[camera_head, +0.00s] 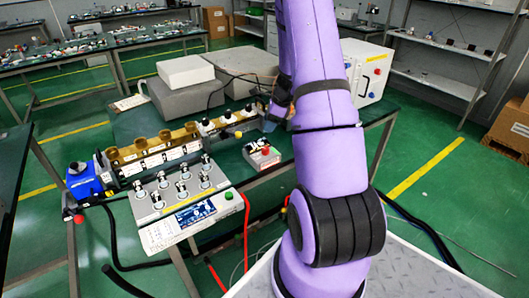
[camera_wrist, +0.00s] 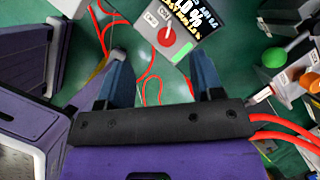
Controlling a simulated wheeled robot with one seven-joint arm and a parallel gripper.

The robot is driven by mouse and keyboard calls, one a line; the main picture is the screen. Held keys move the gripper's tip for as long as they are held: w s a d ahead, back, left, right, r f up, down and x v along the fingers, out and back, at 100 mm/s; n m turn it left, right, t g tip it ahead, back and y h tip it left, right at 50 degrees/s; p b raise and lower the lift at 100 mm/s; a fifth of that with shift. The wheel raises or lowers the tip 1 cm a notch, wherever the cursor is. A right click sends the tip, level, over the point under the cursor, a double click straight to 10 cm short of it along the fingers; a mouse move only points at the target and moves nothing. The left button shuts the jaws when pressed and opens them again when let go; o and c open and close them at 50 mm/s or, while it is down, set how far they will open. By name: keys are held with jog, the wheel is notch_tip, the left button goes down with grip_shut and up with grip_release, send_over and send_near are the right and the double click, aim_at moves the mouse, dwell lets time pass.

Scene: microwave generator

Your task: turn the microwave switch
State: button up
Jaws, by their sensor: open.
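A small grey-and-white switch box with a red knob (camera_head: 265,152) sits on the dark green table, left of my purple arm. In the wrist view, its red knob (camera_wrist: 167,36) shows at the top, beyond the fingertips and roughly centred between them. A black panel with white markings lies on the box beside the knob. My gripper (camera_wrist: 160,75) is open, with dark blue fingers apart and nothing held between them. The fingers do not touch the knob. In the head view, my gripper is mostly hidden behind my arm.
A white device with a screen (camera_head: 196,213) and several metal knobs stands at the table's front. A brass waveguide row (camera_head: 155,147) runs behind it, with a blue unit (camera_head: 85,182) at its left end. Red cables (camera_wrist: 150,80) hang below. A white cabinet (camera_head: 365,72) stands behind my arm.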

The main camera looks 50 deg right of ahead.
aim_at(265, 148)
jog(key=shift+m, duration=0.9)
jog(key=f, duration=0.4)
jog(key=w+f, duration=0.1)
jog(key=f, duration=0.4)
jog(key=w+f, duration=0.1)
jog(key=f, duration=0.3)
jog(key=shift+f, duration=0.35)
jog(key=c, duration=0.9)
